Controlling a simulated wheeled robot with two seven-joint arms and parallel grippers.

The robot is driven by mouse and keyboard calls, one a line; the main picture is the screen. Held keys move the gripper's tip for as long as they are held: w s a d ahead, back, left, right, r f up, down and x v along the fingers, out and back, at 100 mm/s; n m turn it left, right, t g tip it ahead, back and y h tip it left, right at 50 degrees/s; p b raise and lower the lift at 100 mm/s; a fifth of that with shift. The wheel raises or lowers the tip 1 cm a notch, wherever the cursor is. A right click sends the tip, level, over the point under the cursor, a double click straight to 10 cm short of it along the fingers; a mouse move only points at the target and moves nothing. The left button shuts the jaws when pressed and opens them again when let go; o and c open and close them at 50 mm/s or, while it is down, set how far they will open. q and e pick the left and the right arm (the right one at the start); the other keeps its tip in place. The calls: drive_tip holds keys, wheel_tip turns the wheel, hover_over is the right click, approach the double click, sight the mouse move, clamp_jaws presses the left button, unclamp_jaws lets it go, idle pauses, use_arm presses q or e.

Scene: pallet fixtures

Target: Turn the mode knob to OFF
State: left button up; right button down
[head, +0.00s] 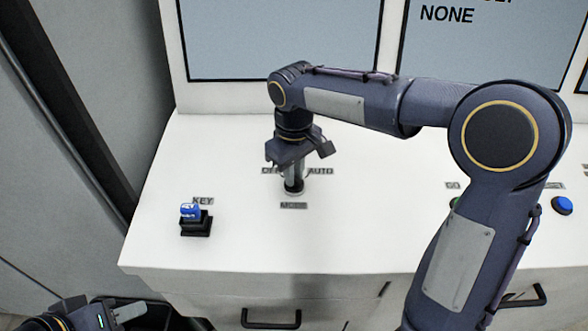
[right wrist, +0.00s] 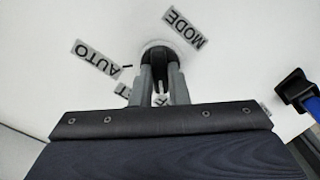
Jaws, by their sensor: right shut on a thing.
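The mode knob (head: 294,187) is a dark round knob on the white console top, between the OFF and AUTO labels and behind the MODE label (head: 293,206). My right gripper (head: 293,182) points straight down over it, with its fingers shut on the knob. In the right wrist view the grey fingertips (right wrist: 160,75) close on the black knob (right wrist: 158,52). The AUTO label (right wrist: 95,57) shows there on the left. The fingers cover most of the knob, so I cannot tell which way it points. My left gripper (head: 128,312) is at the bottom left, partly cut off and away from the console top.
A blue key (head: 190,211) stands in a black socket at the console's left, near the KEY label. A blue button (head: 562,205) is at the far right. Screens (head: 280,40) rise behind. Drawer handles (head: 271,319) are on the front. My right arm crosses the right side.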

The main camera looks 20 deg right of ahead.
idle(0.3)
drive_tip(key=c, duration=1.4)
unclamp_jaws()
drive_tip(key=shift+r, duration=3.95)
